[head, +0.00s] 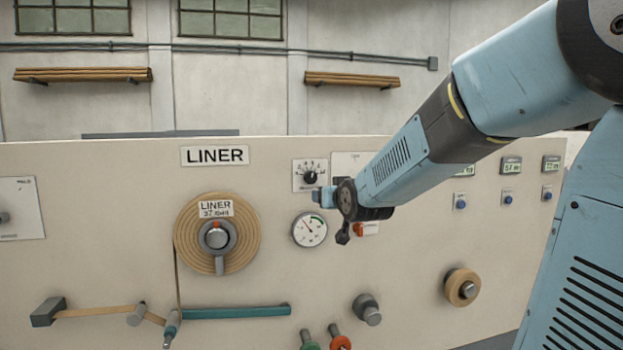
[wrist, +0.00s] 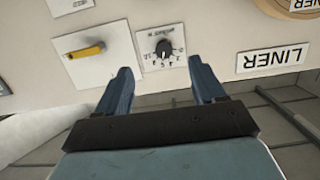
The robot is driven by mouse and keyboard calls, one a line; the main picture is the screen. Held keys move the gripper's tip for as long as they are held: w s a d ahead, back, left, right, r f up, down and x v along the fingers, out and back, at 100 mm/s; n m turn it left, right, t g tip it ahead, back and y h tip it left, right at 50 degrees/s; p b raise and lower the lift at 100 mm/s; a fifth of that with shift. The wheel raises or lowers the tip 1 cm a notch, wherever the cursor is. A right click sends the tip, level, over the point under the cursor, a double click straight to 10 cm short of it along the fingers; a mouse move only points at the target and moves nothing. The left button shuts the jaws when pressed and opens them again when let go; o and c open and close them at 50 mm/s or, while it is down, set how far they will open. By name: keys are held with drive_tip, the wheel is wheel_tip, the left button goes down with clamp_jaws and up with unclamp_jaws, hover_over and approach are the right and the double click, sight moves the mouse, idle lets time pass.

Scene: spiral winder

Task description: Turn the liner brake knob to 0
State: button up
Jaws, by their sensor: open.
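The liner brake knob appears to be the small black dial knob (head: 310,177) on a white numbered plate, right of the LINER sign. It also shows upside down in the wrist view (wrist: 164,49). Its small label and exact pointer setting are too small to read. My gripper (head: 324,198) is just below and right of the knob in the head view, in front of the panel. In the wrist view my gripper (wrist: 160,68) is open, its two blue fingers spread wide with nothing between them. The knob shows beyond the gap between the fingertips, apart from both.
A yellow lever (wrist: 84,51) on a white plate is beside the knob plate. A round gauge (head: 309,230) sits below the knob. The LINER sign (head: 215,155) and the liner roll (head: 190,245) are to the left. The panel around the knob is flat.

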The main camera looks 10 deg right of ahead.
drive_tip(key=t, duration=0.2)
approach(312, 177)
drive_tip(key=w, duration=0.9)
drive_tip(key=shift+w+a+f, duration=0.1)
drive_tip(key=shift+w+f, duration=0.1)
drive_tip(key=shift+w, duration=0.1)
